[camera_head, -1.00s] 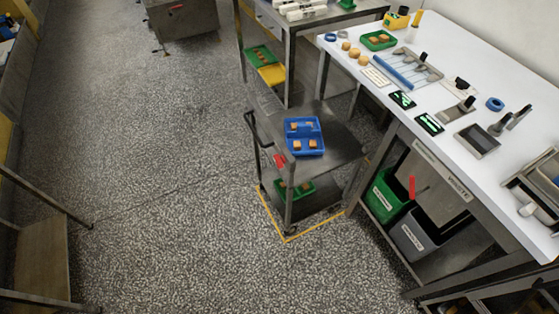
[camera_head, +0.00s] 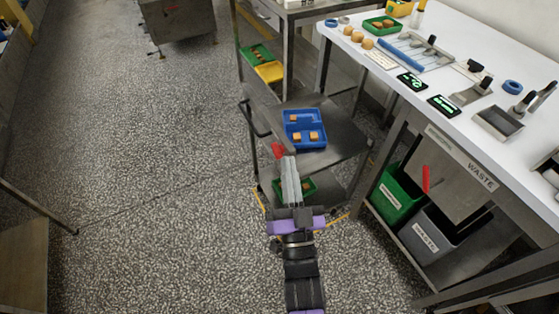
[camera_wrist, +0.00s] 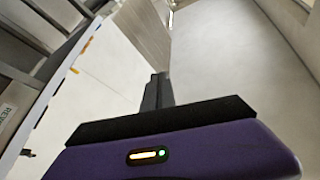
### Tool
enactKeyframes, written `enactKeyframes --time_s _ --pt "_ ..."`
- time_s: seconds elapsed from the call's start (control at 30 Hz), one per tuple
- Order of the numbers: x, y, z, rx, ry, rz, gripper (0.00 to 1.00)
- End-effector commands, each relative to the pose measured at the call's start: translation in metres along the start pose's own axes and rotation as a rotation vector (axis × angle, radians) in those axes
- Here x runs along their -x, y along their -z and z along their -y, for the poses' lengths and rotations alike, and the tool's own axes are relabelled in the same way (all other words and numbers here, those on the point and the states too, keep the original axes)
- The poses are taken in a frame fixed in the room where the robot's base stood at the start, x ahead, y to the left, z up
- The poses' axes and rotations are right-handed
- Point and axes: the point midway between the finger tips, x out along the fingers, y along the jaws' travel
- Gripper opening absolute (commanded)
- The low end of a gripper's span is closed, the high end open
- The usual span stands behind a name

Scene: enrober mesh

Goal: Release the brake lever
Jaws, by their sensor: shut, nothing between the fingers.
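My gripper (camera_head: 289,160) reaches toward the cart from below, shut and empty. Its fingertips show just below and right of the red lever in the head view; I cannot tell whether they touch it. In the wrist view, my shut fingers (camera_wrist: 156,92) point away from the camera, and the lever does not show there.
The white workbench (camera_head: 455,105) stands right, with green (camera_head: 398,197) and grey (camera_head: 433,238) bins beneath. Speckled floor (camera_head: 150,190) at left is open.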

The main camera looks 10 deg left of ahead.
Motion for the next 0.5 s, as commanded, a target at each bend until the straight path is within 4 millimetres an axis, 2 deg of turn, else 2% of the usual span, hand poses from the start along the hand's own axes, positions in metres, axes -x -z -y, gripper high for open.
enactKeyframes --time_s 0.03,0.1,0.2,0.33,0.5 --pt "-0.008 -0.022 -0.015 0.039 0.052 0.008 0.0" --pt "-0.014 -0.043 -0.025 0.079 0.121 0.03 0.0" --pt "-0.012 -0.073 -0.044 0.13 0.201 0.076 0.0" --pt "-0.003 -0.102 -0.067 0.181 0.268 0.135 0.0" --pt "0.005 -0.118 -0.081 0.206 0.303 0.175 0.0"
